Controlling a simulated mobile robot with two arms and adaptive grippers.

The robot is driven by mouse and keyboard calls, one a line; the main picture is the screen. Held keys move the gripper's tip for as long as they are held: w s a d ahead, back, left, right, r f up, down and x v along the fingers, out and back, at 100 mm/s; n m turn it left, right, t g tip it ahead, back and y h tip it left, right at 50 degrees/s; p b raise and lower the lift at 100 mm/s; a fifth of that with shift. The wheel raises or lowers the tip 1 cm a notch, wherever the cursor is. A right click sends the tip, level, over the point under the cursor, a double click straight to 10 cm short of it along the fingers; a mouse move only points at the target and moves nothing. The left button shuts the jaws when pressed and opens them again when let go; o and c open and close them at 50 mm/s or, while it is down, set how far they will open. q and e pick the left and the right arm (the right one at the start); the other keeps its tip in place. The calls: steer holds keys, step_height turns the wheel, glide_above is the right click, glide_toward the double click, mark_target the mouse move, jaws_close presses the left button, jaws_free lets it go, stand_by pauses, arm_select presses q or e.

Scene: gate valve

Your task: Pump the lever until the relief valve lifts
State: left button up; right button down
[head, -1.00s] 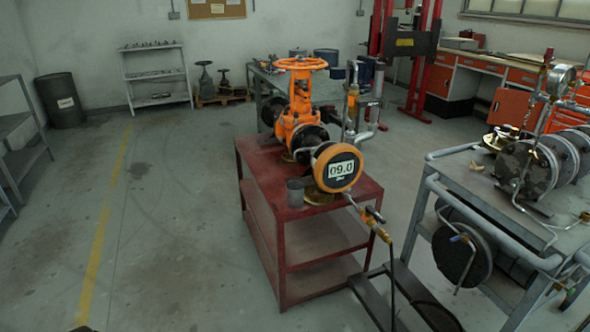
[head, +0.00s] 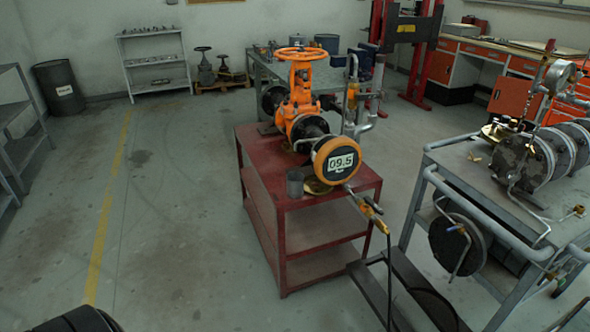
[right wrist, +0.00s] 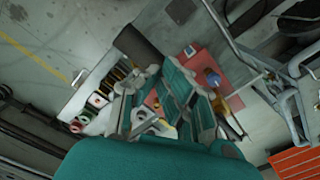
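An orange gate valve (head: 298,103) with a handwheel (head: 301,54) stands on a red cart (head: 310,201). I cannot clearly make out the pump lever or the relief valve. My right gripper (right wrist: 165,100) shows in the right wrist view, away from the cart; its opening is unclear. My left gripper's fingers are not visible.
A grey bench (head: 470,176) at the right carries flanged pipe and a dial gauge (head: 562,74). A dark metal frame (head: 408,292) lies on the floor before the cart. The floor left of the cart is clear. A dark rounded part shows at bottom left.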

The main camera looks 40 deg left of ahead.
step_height(320, 180, down, 9)
steer(key=b, duration=0.6)
steer(key=shift+f+b, duration=0.2)
steer(key=shift+b, duration=0.2)
step_height(320, 180, up, 11)
steer(key=p, duration=0.9)
step_height(320, 180, up, 5)
steer(key=p, duration=0.5)
steer(key=shift+f, duration=0.1)
steer(key=shift+w, duration=0.1)
